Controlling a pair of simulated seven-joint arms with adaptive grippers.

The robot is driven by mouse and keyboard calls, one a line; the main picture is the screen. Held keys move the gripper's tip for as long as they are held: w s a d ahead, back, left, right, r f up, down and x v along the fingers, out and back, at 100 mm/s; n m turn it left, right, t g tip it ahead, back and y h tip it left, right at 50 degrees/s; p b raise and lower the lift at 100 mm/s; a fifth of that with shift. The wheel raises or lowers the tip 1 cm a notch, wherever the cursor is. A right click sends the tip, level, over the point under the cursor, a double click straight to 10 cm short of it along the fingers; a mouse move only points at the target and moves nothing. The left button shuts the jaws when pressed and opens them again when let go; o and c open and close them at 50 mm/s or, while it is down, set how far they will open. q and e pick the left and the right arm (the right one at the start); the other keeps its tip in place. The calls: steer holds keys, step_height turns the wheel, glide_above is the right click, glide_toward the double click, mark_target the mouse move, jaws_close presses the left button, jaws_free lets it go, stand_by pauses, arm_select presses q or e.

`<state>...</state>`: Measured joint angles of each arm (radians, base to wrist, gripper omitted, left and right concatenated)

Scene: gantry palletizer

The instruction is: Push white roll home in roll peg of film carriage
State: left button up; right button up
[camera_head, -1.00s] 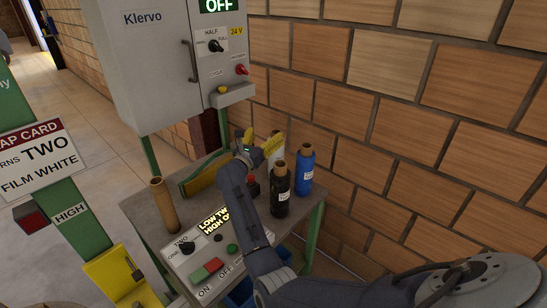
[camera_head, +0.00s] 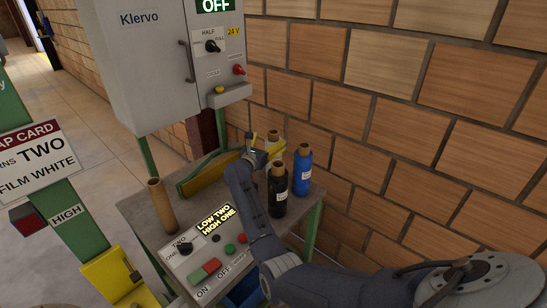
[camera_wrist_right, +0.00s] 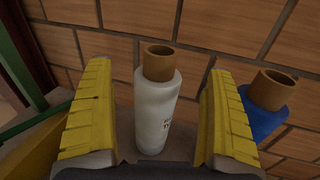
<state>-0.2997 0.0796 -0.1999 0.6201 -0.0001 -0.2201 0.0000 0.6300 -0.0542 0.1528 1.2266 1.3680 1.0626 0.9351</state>
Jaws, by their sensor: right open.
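The white roll (camera_head: 276,137), with a brown core sticking out of its top, stands upright at the back of the grey table. It also shows in the right wrist view (camera_wrist_right: 155,108). My right gripper (camera_head: 264,145) is at the roll. In the right wrist view its yellow fingers (camera_wrist_right: 158,85) are open, one on each side of the roll, with visible gaps. My left gripper is not in view.
A black roll (camera_head: 278,188) and a blue roll (camera_head: 302,172) stand close by, with the brick wall behind. A bare brown tube (camera_head: 162,205) stands at the table's left. A button panel (camera_head: 205,262) is in front, and a grey cabinet (camera_head: 165,65) is behind.

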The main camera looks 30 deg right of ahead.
mark_target(271, 138)
steer(key=shift+x, duration=2.35)
steer(key=shift+c, duration=0.3)
steer(key=c, duration=1.5)
steer(key=shift+r, duration=0.1)
steer(key=shift+c, duration=0.7)
